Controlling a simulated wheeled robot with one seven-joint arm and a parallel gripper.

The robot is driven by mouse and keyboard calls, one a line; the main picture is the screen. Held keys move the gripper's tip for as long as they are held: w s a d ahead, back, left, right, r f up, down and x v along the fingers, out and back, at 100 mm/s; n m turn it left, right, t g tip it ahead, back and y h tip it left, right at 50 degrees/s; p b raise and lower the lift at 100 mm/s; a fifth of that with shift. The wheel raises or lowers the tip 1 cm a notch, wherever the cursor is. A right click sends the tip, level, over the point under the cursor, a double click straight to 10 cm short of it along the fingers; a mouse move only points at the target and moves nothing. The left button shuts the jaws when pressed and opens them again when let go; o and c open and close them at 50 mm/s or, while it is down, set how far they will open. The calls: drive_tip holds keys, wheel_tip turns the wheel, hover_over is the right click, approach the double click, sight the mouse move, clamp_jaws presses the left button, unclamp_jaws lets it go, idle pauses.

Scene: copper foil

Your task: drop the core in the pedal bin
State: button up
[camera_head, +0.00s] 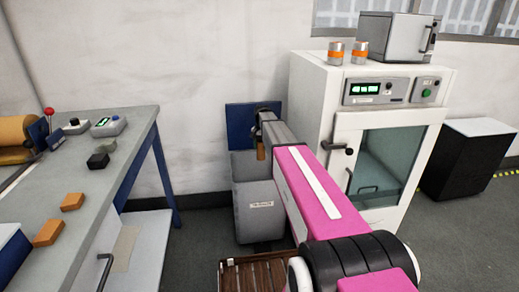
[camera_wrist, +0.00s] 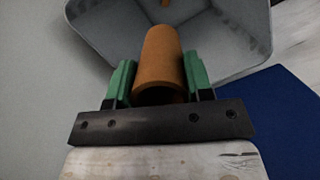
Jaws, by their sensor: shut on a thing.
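My gripper (camera_wrist: 160,82) is shut on the core, a brown-orange hollow tube (camera_wrist: 158,55), held between two green finger pads. In the head view the core (camera_head: 261,152) hangs below my gripper, just above the pedal bin. The pedal bin (camera_head: 258,208) is a grey box with a label on its front. Its blue lid (camera_head: 237,118) appears to stand open against the wall. In the wrist view the bin's grey open inside (camera_wrist: 235,35) lies beyond the core, with the blue lid (camera_wrist: 275,120) at the right. My arm hides part of the bin's right side.
A white cabinet oven (camera_head: 345,110) stands just right of my arm. A bench (camera_head: 90,190) with orange blocks (camera_head: 48,232) and small devices is at the left. A slatted brown crate (camera_head: 245,272) is on the floor in front of the bin.

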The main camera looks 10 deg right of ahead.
sight(260, 157)
drive_tip(key=shift+m, duration=0.5)
drive_tip(key=shift+w+f, duration=0.6)
drive_tip(key=shift+f, duration=1.05)
drive_tip(key=shift+w+f, duration=0.65)
drive_tip(key=shift+f, duration=1.05)
drive_tip(key=shift+w+f, duration=0.6)
drive_tip(key=shift+f, duration=1.05)
drive_tip(key=o, duration=1)
drive_tip(key=r, duration=0.3)
drive_tip(key=w+r, duration=0.1)
drive_tip(key=r, duration=0.6)
drive_tip(key=shift+w+d+r, duration=0.2)
drive_tip(key=shift+d+r, duration=0.15)
